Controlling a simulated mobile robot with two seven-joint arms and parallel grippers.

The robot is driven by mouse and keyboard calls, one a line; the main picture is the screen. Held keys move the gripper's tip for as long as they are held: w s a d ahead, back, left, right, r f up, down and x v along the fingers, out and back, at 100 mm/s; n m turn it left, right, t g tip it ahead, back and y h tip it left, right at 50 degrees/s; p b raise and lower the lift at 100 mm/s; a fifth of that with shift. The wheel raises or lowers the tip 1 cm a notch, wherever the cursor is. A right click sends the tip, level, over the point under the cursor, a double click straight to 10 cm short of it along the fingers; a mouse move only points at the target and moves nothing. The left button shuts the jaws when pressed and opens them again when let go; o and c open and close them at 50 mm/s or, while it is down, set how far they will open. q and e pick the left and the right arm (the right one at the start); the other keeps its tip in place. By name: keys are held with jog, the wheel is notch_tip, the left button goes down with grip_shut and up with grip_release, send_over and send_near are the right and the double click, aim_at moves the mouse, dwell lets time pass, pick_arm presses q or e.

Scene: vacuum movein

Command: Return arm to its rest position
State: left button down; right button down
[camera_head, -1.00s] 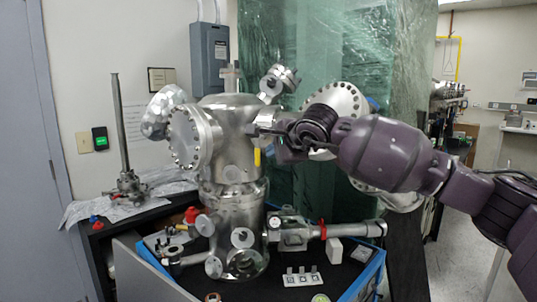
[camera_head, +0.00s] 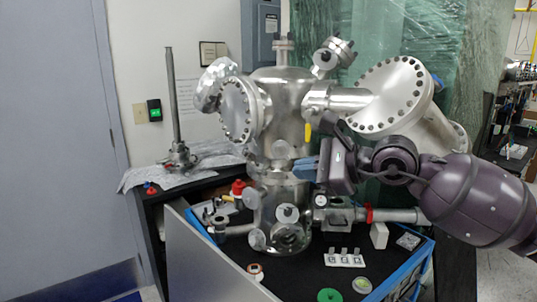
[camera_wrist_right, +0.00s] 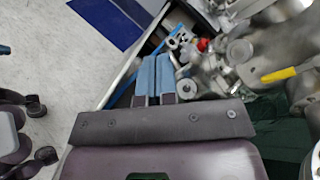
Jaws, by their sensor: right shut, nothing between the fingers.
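My right arm comes in from the right in the head view. Its purple wrist ends in the right gripper (camera_head: 308,167), whose blue fingers point left in front of the steel vacuum chamber (camera_head: 282,110). I cannot tell from the head view whether the fingers touch the chamber. In the right wrist view the two blue fingertips (camera_wrist_right: 155,75) lie side by side, shut, with nothing between them. The chamber's steel parts (camera_wrist_right: 235,65) and a yellow-handled piece (camera_wrist_right: 279,74) show to their right. My left gripper is not in view.
The chamber stands on a dark table with a blue edge (camera_head: 400,275). Small parts, a white card (camera_head: 344,260) and a green disc (camera_head: 329,295) lie on it. A metal post (camera_head: 174,100) stands on foil at the left. Open floor (camera_wrist_right: 45,65) shows left of the table.

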jog(key=s+f+m+t+y, duration=0.2)
jog(key=s+m+t+y, duration=0.2)
jog(key=s+m+y, duration=0.55)
jog(key=s+d+f+m+t+h, duration=0.1)
jog(key=d+f+m+t+h, duration=0.1)
jog(key=d+f+m+h, duration=0.55)
jog(key=d+f+m+t+h, duration=0.3)
jog(key=m+h, duration=0.5)
jog(key=m, duration=0.7)
jog(key=s+d+f+m+t+h, duration=0.1)
jog(key=d+f+m+t+h, duration=0.1)
jog(key=d+f+m+h, duration=0.75)
jog(key=s+f+m+g, duration=0.9)
jog(key=s+f+m, duration=0.1)
jog(key=s, duration=0.2)
jog(key=s+a+f+m+g+y, duration=0.15)
jog(key=s+f+m+g, duration=0.35)
jog(key=s, duration=0.9)
jog(key=w+f+n+t, duration=0.1)
jog(key=w+f+t, duration=0.2)
jog(key=f, duration=0.3)
jog(key=w+f+n+t+y, duration=0.1)
jog(key=w+f+t, duration=0.2)
jog(key=w+f, duration=0.1)
jog(key=shift+d+f+t, duration=0.3)
jog(key=shift+f+t, duration=0.1)
jog(key=shift+f, duration=0.45)
